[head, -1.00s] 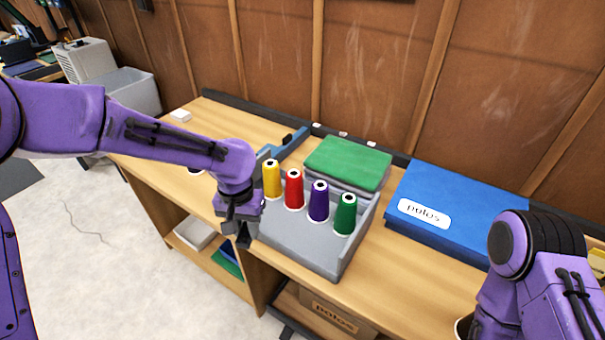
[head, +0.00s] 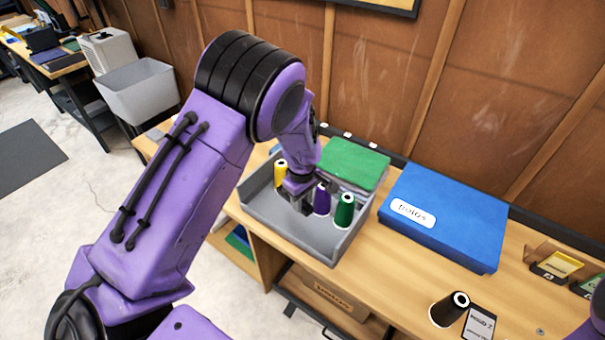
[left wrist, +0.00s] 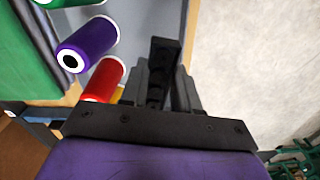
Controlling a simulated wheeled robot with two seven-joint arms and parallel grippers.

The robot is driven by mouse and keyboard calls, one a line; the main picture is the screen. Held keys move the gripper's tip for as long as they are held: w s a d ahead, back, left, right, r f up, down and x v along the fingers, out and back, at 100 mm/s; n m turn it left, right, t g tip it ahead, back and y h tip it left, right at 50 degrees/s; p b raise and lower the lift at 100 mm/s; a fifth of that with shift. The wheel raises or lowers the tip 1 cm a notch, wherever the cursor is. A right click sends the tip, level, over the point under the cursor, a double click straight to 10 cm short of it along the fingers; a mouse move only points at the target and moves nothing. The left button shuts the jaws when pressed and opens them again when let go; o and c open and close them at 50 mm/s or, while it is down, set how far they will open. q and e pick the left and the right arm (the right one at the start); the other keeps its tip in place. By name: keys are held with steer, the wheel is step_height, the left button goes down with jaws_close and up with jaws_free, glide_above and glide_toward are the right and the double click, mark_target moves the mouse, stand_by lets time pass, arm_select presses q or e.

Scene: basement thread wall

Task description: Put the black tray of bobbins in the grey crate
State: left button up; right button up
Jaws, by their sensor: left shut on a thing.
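A grey tray (head: 285,229) on the bench holds upright thread cones: a yellow cone (head: 280,172), a purple cone (head: 322,198) and a green cone (head: 344,208). A red cone (left wrist: 104,78) shows in the left wrist view, hidden behind my gripper in the head view. My left gripper (head: 302,206) shows over the front part of the grey tray, close beside the red cone. My right gripper is out of view.
A green block (head: 352,163) lies behind the cones and a blue box (head: 450,215) to their right. A black cone (head: 448,310) stands by a card (head: 481,325) at the bench front. Open floor (head: 75,245) lies left of the bench.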

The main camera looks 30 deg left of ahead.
arm_select(q)
steer(key=shift+w+a+f+n, duration=0.15)
steer(key=shift+w+a+n, duration=0.65)
steer(key=shift+n, duration=0.3)
steer(key=shift+d+f+b, duration=0.15)
steer(key=shift+f+b, duration=3.55)
steer(key=shift+f, duration=1.85)
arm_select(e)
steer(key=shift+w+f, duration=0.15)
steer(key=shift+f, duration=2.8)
arm_select(q)
steer(key=o, duration=1.1)
steer(key=shift+r, duration=0.1)
step_height(320, 180, up, 10)
steer(key=shift+r+b, duration=0.2)
steer(key=shift+b, duration=0.55)
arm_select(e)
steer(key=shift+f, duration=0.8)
